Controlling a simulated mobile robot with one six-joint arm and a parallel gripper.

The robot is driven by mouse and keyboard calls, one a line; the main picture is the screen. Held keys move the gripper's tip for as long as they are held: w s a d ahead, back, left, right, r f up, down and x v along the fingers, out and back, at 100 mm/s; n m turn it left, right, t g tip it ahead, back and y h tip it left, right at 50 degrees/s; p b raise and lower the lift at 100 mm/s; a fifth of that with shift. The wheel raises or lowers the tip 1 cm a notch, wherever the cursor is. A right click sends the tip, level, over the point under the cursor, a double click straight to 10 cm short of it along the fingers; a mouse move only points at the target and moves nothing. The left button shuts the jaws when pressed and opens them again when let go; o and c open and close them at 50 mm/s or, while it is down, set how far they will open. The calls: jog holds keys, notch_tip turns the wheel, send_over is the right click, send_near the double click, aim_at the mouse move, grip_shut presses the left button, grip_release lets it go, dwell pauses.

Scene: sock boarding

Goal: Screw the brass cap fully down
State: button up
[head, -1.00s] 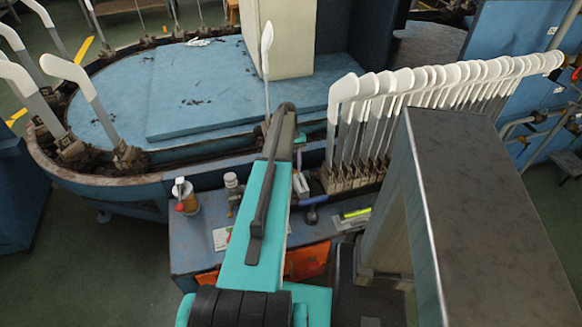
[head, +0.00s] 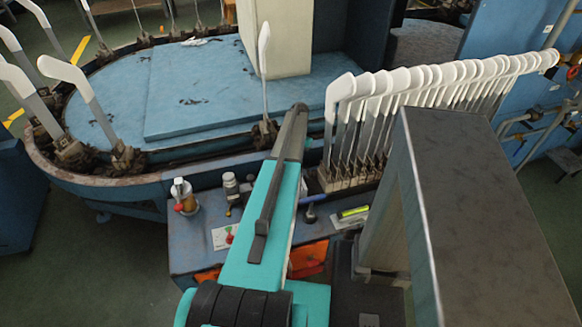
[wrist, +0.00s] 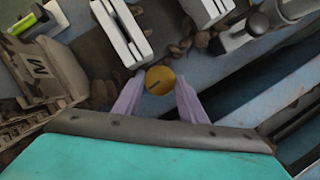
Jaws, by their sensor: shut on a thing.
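In the head view my own arm covers the gripper and the cap.
A row of white-topped boards (head: 440,82) stands right of my arm. An upright board (head: 264,60) rises beyond it on the blue oval machine (head: 110,110). The bench holds an amber bottle (head: 186,203), a grey-white fitting (head: 230,184) and a yellow-green marker (head: 353,212).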

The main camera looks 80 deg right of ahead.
jog(key=shift+w+a, duration=0.2)
jog(key=shift+w, duration=0.1)
jog(key=o, duration=1.1)
jog(key=shift+c, duration=0.2)
jog(key=shift+s, duration=0.15)
jog(key=shift+s+d, duration=0.1)
jog(key=shift+s, duration=0.05)
jog(key=shift+d+r, duration=0.1)
jog(key=shift+r, duration=0.05)
